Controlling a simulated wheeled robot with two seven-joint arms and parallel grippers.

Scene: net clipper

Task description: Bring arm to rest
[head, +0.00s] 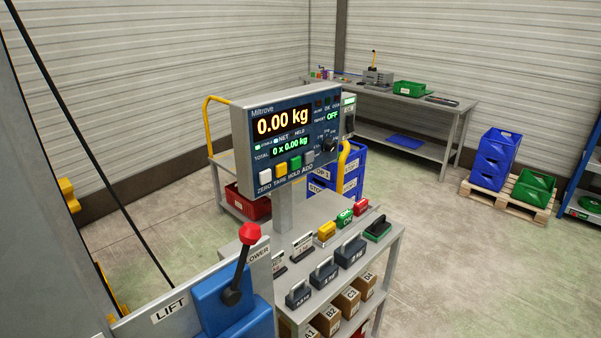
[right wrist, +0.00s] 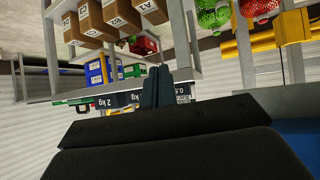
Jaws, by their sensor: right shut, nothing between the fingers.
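My right gripper (right wrist: 166,88) shows in the right wrist view, its two dark fingers together with nothing visible between them. It is not in the head view. The wrist picture is upside down, with the shelf of labelled boxes (right wrist: 110,18) and the dark weights (right wrist: 112,101) beyond the fingers. I cannot tell how far the fingertips are from the weights. My left gripper is in neither view.
A scale display (head: 287,135) reading 0.00 kg stands on a cart (head: 325,212) holding weights (head: 323,272) and coloured buttons. A LIFT lever with a red knob (head: 249,233) is at the front. A workbench (head: 405,94) and a pallet (head: 508,196) stand behind; floor between is open.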

